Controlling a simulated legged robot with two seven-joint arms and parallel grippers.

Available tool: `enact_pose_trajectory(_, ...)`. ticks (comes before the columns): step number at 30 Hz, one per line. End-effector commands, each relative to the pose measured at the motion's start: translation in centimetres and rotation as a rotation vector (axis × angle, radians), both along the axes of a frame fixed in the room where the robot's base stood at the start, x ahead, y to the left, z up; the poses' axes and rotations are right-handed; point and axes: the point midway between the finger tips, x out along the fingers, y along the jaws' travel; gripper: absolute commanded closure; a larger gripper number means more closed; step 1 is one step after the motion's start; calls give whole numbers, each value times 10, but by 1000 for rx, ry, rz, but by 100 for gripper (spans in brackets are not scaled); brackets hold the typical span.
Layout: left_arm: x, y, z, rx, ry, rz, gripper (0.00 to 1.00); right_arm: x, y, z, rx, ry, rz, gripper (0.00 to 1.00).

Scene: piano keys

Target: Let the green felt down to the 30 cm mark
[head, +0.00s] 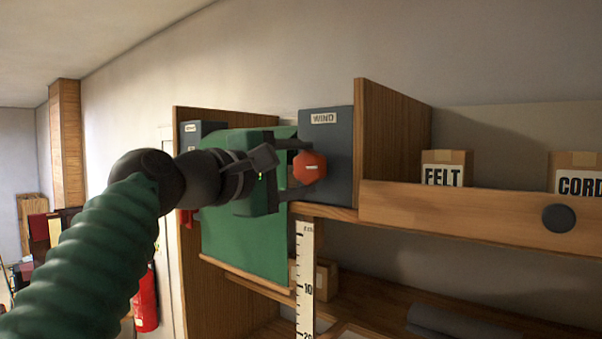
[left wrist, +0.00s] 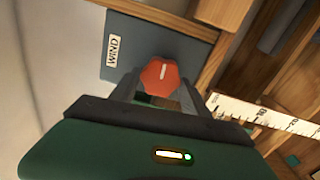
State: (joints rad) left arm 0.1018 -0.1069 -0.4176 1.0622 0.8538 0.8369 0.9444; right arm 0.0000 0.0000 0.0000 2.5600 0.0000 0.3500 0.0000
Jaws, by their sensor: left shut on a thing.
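The green felt (head: 240,240) hangs from the wooden shelf frame, partly hidden behind my left gripper. A wooden bar runs along its lower edge, which looks about level with the 10 mark of the white ruler (head: 305,270) in the head view. The ruler also shows in the left wrist view (left wrist: 262,115); its 30 mark is out of view. A red knob (head: 310,170) sits on the dark box marked WIND (head: 340,150). My left gripper (head: 301,167) is shut on the knob, its fingers on either side. The knob shows in the left wrist view (left wrist: 159,75). My right gripper is not in view.
Boxes marked FELT (head: 446,168) and CORD (head: 577,173) stand on the upper shelf at right, behind a wooden board (head: 460,215). A small dark box with a label (head: 190,130) is on the left panel. A red extinguisher (head: 146,303) stands at lower left.

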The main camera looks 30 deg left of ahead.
Motion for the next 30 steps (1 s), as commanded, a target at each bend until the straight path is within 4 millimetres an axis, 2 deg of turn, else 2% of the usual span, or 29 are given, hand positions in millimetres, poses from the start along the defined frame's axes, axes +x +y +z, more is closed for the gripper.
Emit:
enact_pose_trajectory(1, 2, 0, -6, 41, 10, -3, 86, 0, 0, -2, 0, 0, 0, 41)
enact_pose_trajectory(30, 3, -1, -5, 959, -61, -8, 87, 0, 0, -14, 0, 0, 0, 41)
